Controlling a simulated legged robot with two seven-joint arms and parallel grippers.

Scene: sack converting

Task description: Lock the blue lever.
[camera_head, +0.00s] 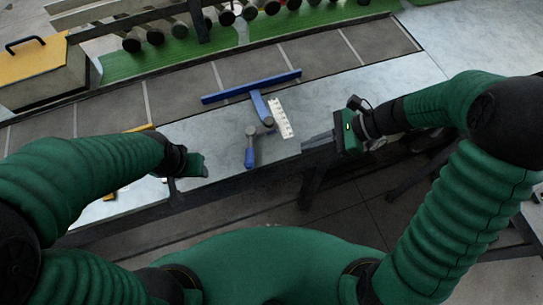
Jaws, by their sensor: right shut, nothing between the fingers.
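The blue lever (250,152) stands on the pale table plate near the middle of the view, its blue handle pointing toward me from a grey pivot. A blue bar mechanism (252,87) lies behind it, with a short blue arm running down to the pivot. My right gripper (308,142) is to the right of the lever, shut and empty, apart from it. My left gripper (187,178) is to the left of the lever, near the table's front edge and apart from it; its fingers are too dark and small to read.
A white marked scale strip (281,118) lies right of the lever. A yellow-topped box with a black handle (32,62) stands at the far left. Rollers (180,30) line the back over a green surface. The pale table (385,88) is clear behind my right gripper.

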